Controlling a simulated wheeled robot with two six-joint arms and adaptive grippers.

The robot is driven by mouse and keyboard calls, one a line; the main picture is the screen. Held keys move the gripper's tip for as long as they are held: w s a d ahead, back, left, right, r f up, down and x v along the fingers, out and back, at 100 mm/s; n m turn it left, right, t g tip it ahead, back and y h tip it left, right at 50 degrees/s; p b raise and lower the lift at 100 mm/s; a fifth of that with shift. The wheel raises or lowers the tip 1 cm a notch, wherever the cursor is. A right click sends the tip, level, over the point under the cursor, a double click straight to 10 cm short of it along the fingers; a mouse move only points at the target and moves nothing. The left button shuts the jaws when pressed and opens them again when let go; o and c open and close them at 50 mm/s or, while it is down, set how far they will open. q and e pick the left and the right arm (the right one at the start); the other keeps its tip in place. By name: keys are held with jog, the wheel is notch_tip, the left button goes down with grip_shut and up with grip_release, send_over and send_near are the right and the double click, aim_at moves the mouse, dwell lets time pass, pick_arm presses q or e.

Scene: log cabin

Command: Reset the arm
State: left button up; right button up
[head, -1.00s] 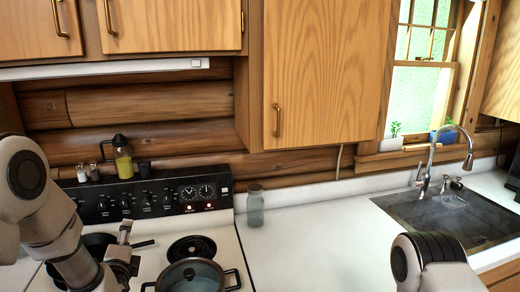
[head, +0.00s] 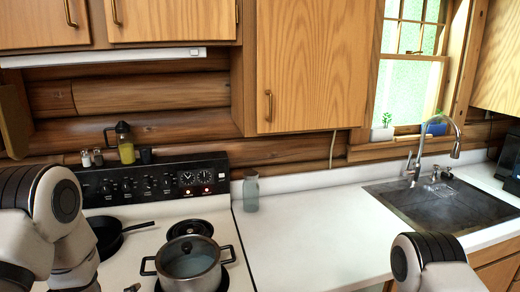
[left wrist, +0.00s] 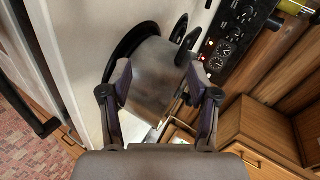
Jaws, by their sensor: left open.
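My left arm comes in at the left of the head view, with its gripper mostly out of sight below the frame. In the left wrist view my left gripper (left wrist: 158,84) is open, its two fingers spread apart. Beyond them is the grey metal pot (left wrist: 152,65); whether they touch it, I cannot tell. In the head view this pot (head: 188,268) has a glass lid and stands on the front of the stove. Part of my right arm shows at the lower right of the head view; its gripper is out of frame.
A black skillet (head: 108,236) sits on the stove (head: 146,216) near my left arm. A glass bottle (head: 251,192) stands on the white counter (head: 310,225), otherwise clear up to the sink (head: 425,203). Wooden cabinets (head: 312,65) hang above.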

pick_arm(q)
jog(key=s+d+f+n+g+h+b, duration=0.15)
jog(key=s+f+n+g, duration=0.25)
jog(key=s+f, duration=0.6)
jog(key=s+d+f+n+g+h+b, duration=0.1)
jog(key=s+d+f+n+g+b, duration=0.2)
jog(key=s+f, duration=0.65)
jog(key=s+f+n+g+b, duration=0.2)
jog(key=s+f+n+g, duration=0.3)
jog(key=s, duration=0.7)
jog(key=shift+s+d+f+n, duration=0.25)
jog(key=shift+d+f+n, duration=0.1)
jog(key=shift+f+n, duration=0.6)
